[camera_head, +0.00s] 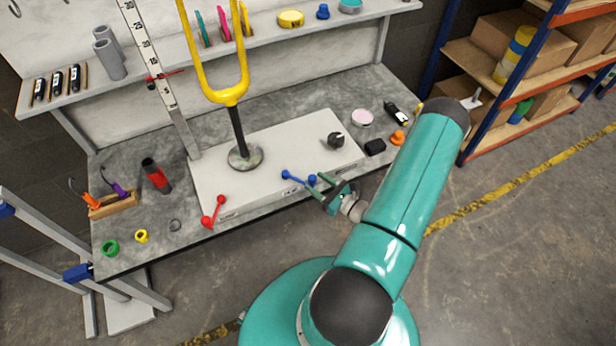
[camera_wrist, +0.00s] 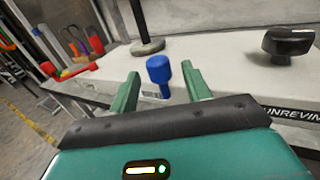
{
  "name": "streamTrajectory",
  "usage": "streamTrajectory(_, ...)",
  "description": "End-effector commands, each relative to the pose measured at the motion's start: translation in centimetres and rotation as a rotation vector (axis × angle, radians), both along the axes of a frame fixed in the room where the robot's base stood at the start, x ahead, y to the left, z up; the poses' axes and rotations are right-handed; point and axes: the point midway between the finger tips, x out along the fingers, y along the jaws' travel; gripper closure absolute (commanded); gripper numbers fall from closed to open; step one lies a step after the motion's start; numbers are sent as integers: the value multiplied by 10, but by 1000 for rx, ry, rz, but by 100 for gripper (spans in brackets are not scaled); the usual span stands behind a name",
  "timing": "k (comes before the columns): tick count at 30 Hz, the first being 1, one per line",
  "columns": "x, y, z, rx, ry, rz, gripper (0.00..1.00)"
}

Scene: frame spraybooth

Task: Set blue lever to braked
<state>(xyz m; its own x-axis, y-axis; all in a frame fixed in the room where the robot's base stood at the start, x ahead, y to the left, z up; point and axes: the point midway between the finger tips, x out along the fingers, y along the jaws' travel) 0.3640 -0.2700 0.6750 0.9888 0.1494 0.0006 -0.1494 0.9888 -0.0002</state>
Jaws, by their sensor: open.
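The blue lever (camera_head: 298,179) is on the front side of the white base (camera_head: 222,186), lying nearly level with a rounded knob at each end. In the wrist view the blue lever (camera_wrist: 158,70) shows its knob end-on, between my two green fingers and apart from both. My gripper (camera_head: 319,188) is open at the right end of the lever; in the wrist view my gripper (camera_wrist: 162,85) has its fingers spread either side of the knob. A small label behind the knob is partly hidden and unreadable.
A red lever (camera_head: 214,211) is left on the same front side. A black knob (camera_head: 335,140) sits on the base's right. A yellow fork (camera_head: 229,95) stands on a black post in the middle.

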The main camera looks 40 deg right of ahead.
Motion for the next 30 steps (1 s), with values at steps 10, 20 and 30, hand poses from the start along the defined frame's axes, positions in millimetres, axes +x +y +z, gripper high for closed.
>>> streamTrajectory(10, 43, 7, 0, 0, 1, 2, 52)
streamTrajectory(20, 44, 7, 0, 0, 1, 0, 62)
streamTrajectory(30, 44, 7, 0, 0, 1, 1, 100)
